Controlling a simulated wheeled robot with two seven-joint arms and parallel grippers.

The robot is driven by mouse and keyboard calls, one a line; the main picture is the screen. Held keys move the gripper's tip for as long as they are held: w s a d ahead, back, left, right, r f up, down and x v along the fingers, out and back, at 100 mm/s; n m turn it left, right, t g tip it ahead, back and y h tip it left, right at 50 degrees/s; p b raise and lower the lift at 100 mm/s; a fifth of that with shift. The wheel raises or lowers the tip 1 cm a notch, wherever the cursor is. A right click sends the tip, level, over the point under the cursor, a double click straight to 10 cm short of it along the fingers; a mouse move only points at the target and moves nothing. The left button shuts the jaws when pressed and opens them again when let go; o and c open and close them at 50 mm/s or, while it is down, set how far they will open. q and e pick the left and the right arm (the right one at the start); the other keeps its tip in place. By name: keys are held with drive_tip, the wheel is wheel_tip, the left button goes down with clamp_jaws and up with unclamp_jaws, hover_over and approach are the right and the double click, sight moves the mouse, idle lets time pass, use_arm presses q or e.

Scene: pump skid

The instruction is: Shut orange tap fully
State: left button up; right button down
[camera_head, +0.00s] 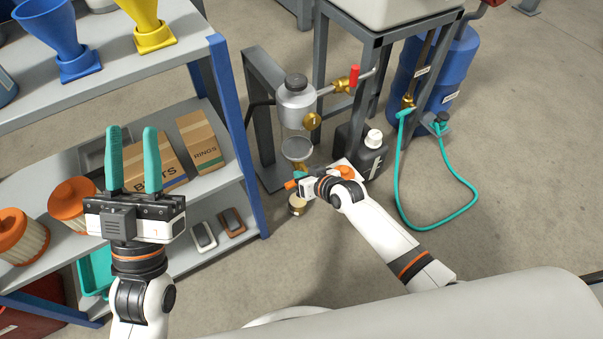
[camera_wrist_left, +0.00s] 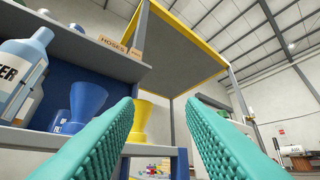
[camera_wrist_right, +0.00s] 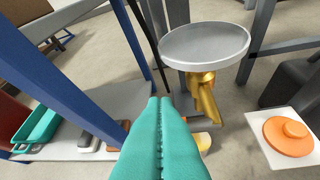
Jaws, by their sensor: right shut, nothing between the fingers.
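A small orange part (camera_head: 290,185), which looks like the tap's handle, shows just left of my right gripper (camera_head: 299,175) in the head view. It lies below the clear bowl (camera_head: 296,149) under the grey filter housing (camera_head: 296,98). In the right wrist view a brass tap (camera_wrist_right: 206,98) hangs under the bowl's rim (camera_wrist_right: 205,45). My right gripper (camera_wrist_right: 160,102) is shut and empty, its teal fingers in front and left of the brass. They hide the handle there, so I cannot tell contact or its angle. My left gripper (camera_head: 132,155) is open, empty and raised before the shelves.
A round orange knob (camera_wrist_right: 287,132) on a white plate is at the right. A red-handled valve (camera_head: 354,76), a black jug (camera_head: 362,152) and a teal hose (camera_head: 470,190) are nearby. A blue shelf post (camera_head: 238,135) stands left.

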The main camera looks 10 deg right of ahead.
use_arm(q)
drive_tip(key=shift+w+f+g+y, duration=0.4)
drive_tip(key=shift+w+f+g, duration=0.2)
drive_tip(key=shift+w+f, duration=0.1)
use_arm(e)
drive_tip(key=shift+r, duration=0.25)
use_arm(q)
drive_tip(key=shift+p, duration=0.3)
